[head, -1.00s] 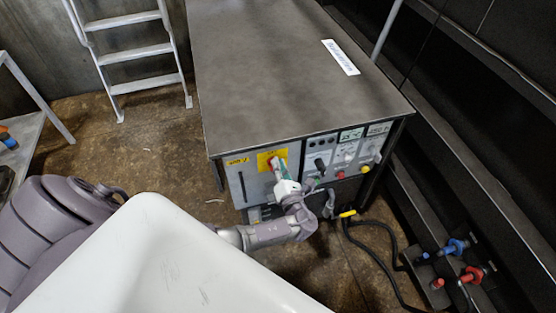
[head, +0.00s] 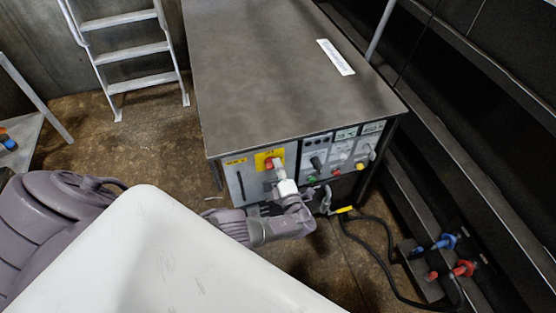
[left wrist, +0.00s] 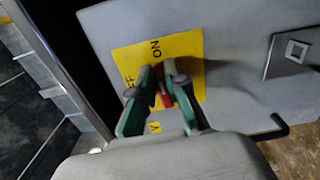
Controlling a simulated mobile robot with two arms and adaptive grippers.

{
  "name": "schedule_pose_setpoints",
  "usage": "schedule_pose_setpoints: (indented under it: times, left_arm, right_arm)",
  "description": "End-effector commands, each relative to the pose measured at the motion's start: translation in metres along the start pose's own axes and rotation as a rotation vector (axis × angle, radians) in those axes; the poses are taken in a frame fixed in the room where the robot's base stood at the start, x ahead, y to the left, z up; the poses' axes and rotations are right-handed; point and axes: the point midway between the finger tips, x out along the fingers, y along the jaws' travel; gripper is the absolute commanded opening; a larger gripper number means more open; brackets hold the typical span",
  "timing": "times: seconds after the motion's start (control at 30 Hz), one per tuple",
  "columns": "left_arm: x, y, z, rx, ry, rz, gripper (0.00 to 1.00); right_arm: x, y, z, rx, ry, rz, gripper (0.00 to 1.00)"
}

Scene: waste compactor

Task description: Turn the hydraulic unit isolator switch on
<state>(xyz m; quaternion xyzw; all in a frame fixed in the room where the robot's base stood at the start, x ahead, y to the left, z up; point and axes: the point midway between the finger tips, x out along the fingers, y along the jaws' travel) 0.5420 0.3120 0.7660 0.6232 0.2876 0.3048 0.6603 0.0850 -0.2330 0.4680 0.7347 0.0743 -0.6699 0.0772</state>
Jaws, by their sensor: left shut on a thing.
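The isolator switch is a red handle (left wrist: 165,97) on a yellow plate (left wrist: 198,44) marked OFF and ON on the hydraulic unit's grey front panel. In the head view the yellow plate (head: 262,158) is at the upper left of the unit's front, with the red handle (head: 268,164) partly covered. My left gripper (head: 277,170) is at the plate. In the left wrist view its two green-padded fingers (left wrist: 160,80) close around the red handle, one on each side. The fingers hide much of the handle, so I cannot tell its exact setting. My right gripper is not in view.
The hydraulic unit's flat grey top (head: 290,75) lies above the panel. Other knobs and gauges (head: 340,155) are right of my gripper. A black cable (head: 385,285) runs on the floor at right. A ladder (head: 125,50) stands at the back left.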

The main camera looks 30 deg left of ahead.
Motion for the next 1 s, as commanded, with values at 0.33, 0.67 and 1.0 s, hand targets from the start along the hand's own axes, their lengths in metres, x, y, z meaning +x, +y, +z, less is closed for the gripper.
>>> schedule_pose_setpoints:
  times: [0.33, 0.67, 1.0]
  left_arm:
    - [-0.0005, -0.0015, 0.0006, 0.072, -0.002, -0.001, 0.0]
    - [-0.0006, -0.0018, 0.0005, 0.075, -0.002, -0.001, 0.0]
    - [-0.0004, -0.0016, 0.0003, 0.073, -0.001, -0.001, 0.39]
  right_arm:
    - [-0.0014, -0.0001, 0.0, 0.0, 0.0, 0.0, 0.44]
    - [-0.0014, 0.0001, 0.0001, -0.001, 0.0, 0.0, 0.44]
    - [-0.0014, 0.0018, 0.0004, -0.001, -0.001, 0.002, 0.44]
